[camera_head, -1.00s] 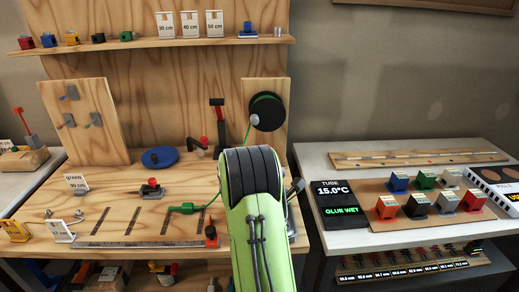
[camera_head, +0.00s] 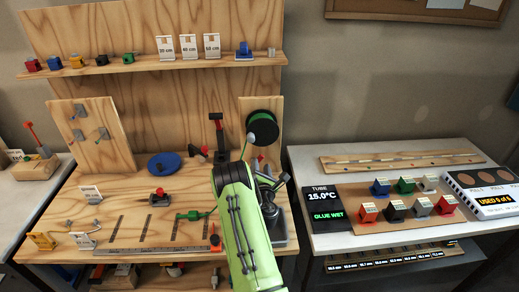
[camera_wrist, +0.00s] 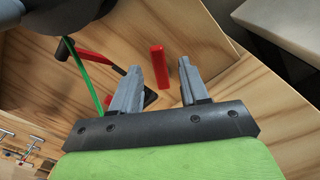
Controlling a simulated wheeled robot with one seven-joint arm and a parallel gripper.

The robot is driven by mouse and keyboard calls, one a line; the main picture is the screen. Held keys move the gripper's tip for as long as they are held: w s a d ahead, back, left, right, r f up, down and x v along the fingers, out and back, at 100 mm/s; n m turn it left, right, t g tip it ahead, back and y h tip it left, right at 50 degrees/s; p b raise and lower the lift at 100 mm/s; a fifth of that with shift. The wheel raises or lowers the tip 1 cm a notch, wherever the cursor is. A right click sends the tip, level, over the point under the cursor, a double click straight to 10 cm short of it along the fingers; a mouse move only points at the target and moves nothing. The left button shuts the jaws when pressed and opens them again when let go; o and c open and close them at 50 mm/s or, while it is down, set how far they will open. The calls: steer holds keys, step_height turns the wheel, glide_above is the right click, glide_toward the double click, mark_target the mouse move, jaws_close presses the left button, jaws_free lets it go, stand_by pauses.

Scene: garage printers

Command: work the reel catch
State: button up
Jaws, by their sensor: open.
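The reel (camera_head: 262,130), a dark disc with a green rim and a grey knob, is mounted on a wooden upright panel. A small red piece (camera_head: 260,158) shows below it, probably the catch. In the wrist view an upright red tab (camera_wrist: 159,67) stands at the wood panel, between the lines of my two fingers. My gripper (camera_wrist: 155,85) is open, with the tab near its fingertips; I cannot tell whether it touches. The dark reel edge shows at the upper left of the wrist view (camera_wrist: 65,15), with a green strand (camera_wrist: 90,75) running down. In the head view my arm hides the fingertips.
A red lever (camera_wrist: 98,60) and dark base lie close to my left finger in the wrist view. A green clamp-like piece (camera_head: 193,215) and a blue disc (camera_head: 164,163) are on the bench. A side table (camera_head: 310,165) with coloured blocks stands at the right.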

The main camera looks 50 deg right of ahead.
mark_target(260, 160)
steer(key=p+x, duration=0.3)
steer(key=x, duration=0.1)
steer(key=shift+r, duration=0.2)
steer(key=shift+w+d+f, duration=0.15)
steer(key=shift+w+d, duration=0.15)
steer(key=shift+w, duration=0.1)
steer(key=shift+c, duration=0.3)
jaws_close()
